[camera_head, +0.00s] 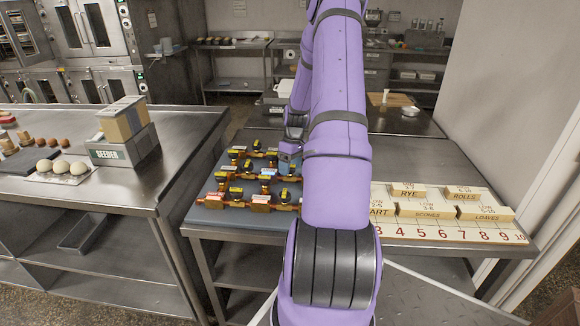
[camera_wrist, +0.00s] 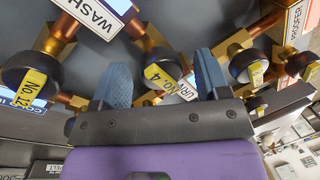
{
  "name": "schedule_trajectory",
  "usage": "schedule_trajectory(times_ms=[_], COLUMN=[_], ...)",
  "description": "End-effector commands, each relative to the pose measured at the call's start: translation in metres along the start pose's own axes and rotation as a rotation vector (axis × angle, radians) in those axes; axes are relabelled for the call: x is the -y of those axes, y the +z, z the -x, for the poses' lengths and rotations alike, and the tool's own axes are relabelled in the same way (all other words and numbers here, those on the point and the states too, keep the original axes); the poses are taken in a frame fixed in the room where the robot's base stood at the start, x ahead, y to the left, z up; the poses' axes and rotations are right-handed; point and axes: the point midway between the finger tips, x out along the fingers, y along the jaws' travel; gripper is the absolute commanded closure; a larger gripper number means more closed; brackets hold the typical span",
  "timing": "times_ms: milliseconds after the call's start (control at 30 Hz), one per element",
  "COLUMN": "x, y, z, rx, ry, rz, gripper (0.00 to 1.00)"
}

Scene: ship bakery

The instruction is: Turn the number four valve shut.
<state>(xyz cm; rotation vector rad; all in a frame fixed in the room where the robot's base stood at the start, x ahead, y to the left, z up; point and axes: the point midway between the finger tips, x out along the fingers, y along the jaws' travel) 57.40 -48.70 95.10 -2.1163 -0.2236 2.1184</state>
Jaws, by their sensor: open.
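The number four valve (camera_wrist: 155,73) has a round black knob with a yellow "No. 4" tag on brass pipework. In the wrist view, my gripper (camera_wrist: 163,72) is open, with one blue finger on each side of this knob. I cannot tell whether the fingers touch it. In the head view, my gripper (camera_head: 289,150) is over the right part of the valve board (camera_head: 215,214), partly hidden by my arm. I cannot pick out the number four valve there.
In the wrist view, the No. 12 valve (camera_wrist: 30,73) is left of my gripper and another tagged valve (camera_wrist: 250,66) is close on the right. A numbered board (camera_head: 450,234) with wooden blocks (camera_head: 483,213) lies right of my arm.

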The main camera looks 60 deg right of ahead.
Motion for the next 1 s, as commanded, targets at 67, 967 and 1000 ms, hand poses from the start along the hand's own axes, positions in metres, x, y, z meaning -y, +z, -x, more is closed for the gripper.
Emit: schedule_trajectory(times_ms=[67, 967, 1000], x=[0.0, 0.0, 0.0], y=[-0.0001, 0.0003, 0.0004], z=[0.0001, 0.0005, 0.0005], rx=[0.0, -0.05, -0.057], ry=[0.0, 0.001, 0.001], rz=[0.0, -0.239, -0.274], gripper=[0.31, 0.81, 0.81])
